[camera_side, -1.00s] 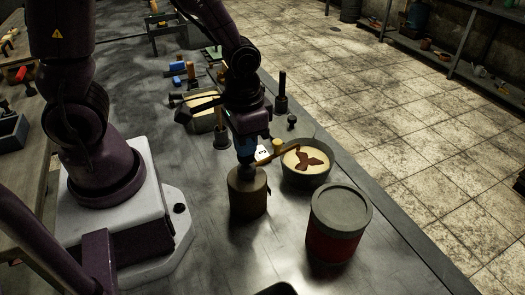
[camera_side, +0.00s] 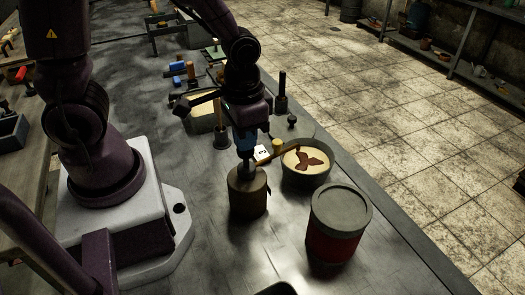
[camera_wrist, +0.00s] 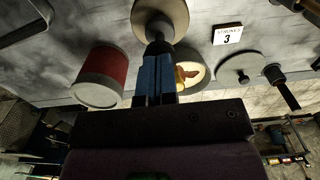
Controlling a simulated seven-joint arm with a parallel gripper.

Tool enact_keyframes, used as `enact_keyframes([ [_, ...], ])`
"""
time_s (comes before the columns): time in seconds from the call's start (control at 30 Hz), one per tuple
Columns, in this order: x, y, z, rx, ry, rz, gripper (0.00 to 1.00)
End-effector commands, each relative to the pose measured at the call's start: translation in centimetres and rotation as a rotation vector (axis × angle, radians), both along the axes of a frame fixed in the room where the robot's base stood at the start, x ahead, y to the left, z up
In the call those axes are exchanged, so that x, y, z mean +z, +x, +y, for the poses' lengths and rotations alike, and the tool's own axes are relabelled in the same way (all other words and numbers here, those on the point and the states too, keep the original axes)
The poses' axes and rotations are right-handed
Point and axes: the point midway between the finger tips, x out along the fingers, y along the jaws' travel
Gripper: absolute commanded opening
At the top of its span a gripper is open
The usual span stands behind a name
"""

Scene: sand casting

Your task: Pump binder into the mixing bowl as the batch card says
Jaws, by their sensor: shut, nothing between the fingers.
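The brown binder pump can (camera_side: 248,194) stands upright on the bench, its spout (camera_side: 277,154) reaching over the mixing bowl's near rim. The mixing bowl (camera_side: 306,179) holds pale sand with a dark brown binder patch (camera_side: 307,160) on top. My gripper (camera_side: 245,154) is shut and points down directly over the pump head. In the wrist view its blue fingers (camera_wrist: 156,60) meet the dark pump head (camera_wrist: 158,29); I cannot tell whether they touch it.
A red can with a grey lid (camera_side: 337,224) stands right of the pump, close by. A sand-filled box (camera_side: 203,121), dark upright tools (camera_side: 281,95) and small coloured blocks (camera_side: 178,67) lie farther back. The bench front is mostly clear.

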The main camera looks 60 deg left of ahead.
Motion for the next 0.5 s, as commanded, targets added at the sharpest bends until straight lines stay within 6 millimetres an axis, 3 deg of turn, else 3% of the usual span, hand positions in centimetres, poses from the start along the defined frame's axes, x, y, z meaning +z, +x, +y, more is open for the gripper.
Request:
enact_keyframes([
  [0.5,-0.73,-0.06,0.0,0.0,0.0,0.002,0.0],
])
